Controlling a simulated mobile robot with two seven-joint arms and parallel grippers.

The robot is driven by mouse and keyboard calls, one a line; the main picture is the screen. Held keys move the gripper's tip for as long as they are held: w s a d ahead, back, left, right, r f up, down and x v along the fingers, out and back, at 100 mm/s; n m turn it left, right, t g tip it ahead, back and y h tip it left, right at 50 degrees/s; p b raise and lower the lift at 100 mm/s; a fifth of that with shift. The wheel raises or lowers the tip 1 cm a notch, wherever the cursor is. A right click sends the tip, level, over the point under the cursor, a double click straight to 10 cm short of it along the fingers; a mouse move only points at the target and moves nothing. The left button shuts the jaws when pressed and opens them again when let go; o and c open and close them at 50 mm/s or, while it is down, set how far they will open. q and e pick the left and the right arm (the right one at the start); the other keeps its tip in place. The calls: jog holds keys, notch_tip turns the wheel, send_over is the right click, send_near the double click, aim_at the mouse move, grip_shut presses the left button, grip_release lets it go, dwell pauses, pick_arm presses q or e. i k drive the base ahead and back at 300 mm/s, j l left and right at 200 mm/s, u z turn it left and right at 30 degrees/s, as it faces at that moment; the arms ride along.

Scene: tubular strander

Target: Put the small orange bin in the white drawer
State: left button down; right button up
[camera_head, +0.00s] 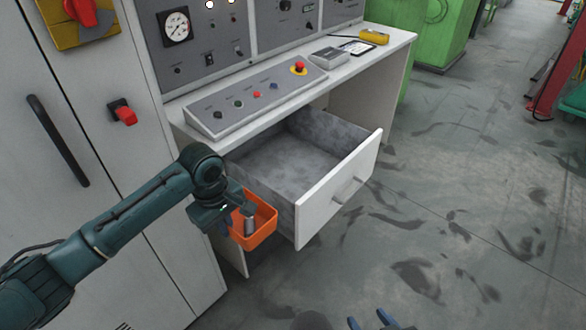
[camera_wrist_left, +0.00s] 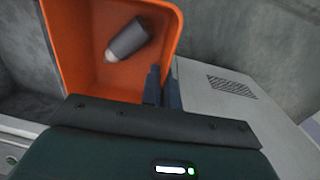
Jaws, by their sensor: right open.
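The small orange bin (camera_head: 262,222) hangs just outside the left side of the white drawer (camera_head: 335,197), in the head view. My left gripper (camera_head: 226,224) is shut on the bin's wall; in the left wrist view the blue fingertips (camera_wrist_left: 163,88) pinch the rim beside its orange interior (camera_wrist_left: 85,55). A grey cylindrical piece with a pale end (camera_wrist_left: 129,39) lies inside the bin. The drawer is pulled open, and its grey inside looks empty. My right gripper (camera_head: 369,322) is open at the bottom edge, only its blue fingertips showing.
The desk with a control panel (camera_head: 255,99) overhangs the back of the drawer. A grey device (camera_head: 329,56) and a yellow object (camera_head: 374,36) lie on the desk. A tall cabinet with a black handle (camera_head: 57,140) stands at left.

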aim_at(295, 178)
jog(key=i+l, duration=0.15)
jog(key=i, duration=0.25)
jog(key=i+l, duration=0.2)
jog(key=i, duration=0.2)
jog(key=i+l, duration=0.15)
jog(key=i, duration=0.25)
